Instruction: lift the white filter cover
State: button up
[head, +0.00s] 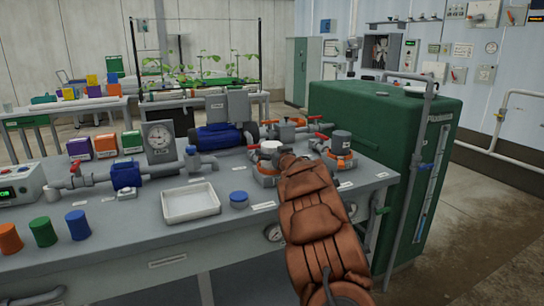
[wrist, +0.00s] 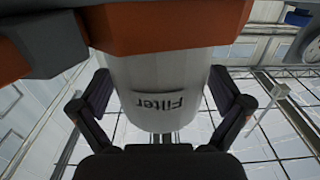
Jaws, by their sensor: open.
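The white filter cover (head: 270,147) sits on an orange-ringed filter housing (head: 265,168) on the skid bench, left of my arm's end. In the wrist view a whitish cover (wrist: 155,90) labelled "Filter" appears upside down, with an orange ring (wrist: 170,28) at the top of the picture. My gripper (wrist: 160,92) is open, with one dark finger on each side of the cover; a gap shows at the right finger, and contact at the left is unclear. In the head view my arm mostly hides the gripper (head: 287,161).
A second filter with a grey cap (head: 341,139) stands close to the right of my arm. Red-handled valves (head: 318,137) and pipes are behind. A white tray (head: 190,202) and a blue cap (head: 239,198) lie to the left. A green tank (head: 385,140) stands at the right.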

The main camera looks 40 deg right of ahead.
jog(key=c, duration=1.1)
jog(key=shift+r, duration=0.15)
notch_tip(320, 180, up, 9)
jog(key=p, duration=0.3)
jog(key=shift+r+p, duration=0.85)
jog(key=shift+p, duration=0.1)
